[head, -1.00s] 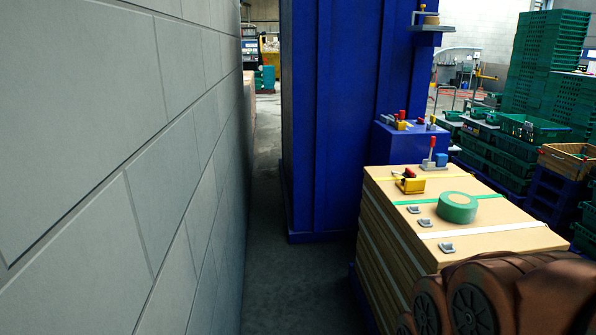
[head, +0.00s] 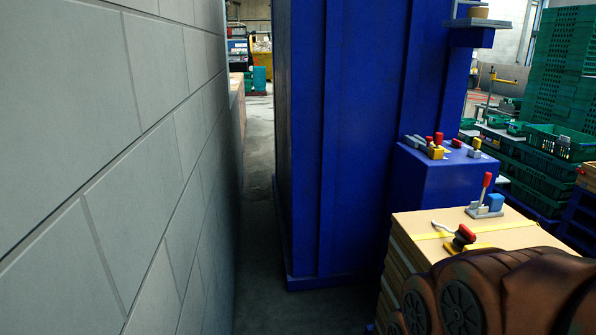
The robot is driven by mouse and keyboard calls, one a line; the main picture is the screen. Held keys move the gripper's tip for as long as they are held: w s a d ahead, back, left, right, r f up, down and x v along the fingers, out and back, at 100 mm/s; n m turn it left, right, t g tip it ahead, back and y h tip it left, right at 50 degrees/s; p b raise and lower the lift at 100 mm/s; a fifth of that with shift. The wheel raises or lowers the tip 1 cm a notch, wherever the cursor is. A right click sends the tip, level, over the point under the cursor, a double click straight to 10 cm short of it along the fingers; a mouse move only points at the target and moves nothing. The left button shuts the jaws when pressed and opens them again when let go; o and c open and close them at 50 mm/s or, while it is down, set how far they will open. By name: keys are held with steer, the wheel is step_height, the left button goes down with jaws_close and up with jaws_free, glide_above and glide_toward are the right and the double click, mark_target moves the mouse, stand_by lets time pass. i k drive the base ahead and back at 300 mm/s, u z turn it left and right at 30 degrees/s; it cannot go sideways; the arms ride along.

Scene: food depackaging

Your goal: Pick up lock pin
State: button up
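I cannot pick out a lock pin with certainty. Small items with red and yellow parts stand on a blue block (head: 446,180) beside a tall blue cabinet (head: 340,140). They include a red and yellow piece (head: 436,150) and a yellow-topped piece (head: 476,148). On a strapped tan stack (head: 412,226) in front are a red-handled lever (head: 486,190) with a blue piece beside it, and a red knob on a yellow base (head: 463,239). My gripper is not in view. My brown arm links hide much of the stack's top.
A grey block wall (head: 110,170) runs close along the left. A narrow floor gap (head: 258,200) lies between it and the cabinet. A grey shelf (head: 474,22) sticks out from the cabinet at upper right. Green crates (head: 562,142) stand at the far right.

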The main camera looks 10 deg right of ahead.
mark_target(438, 137)
steer(key=u, duration=0.15)
steer(key=i, duration=3.35)
steer(key=z, duration=1.8)
steer(key=i, duration=0.45)
steer(key=z, duration=0.1)
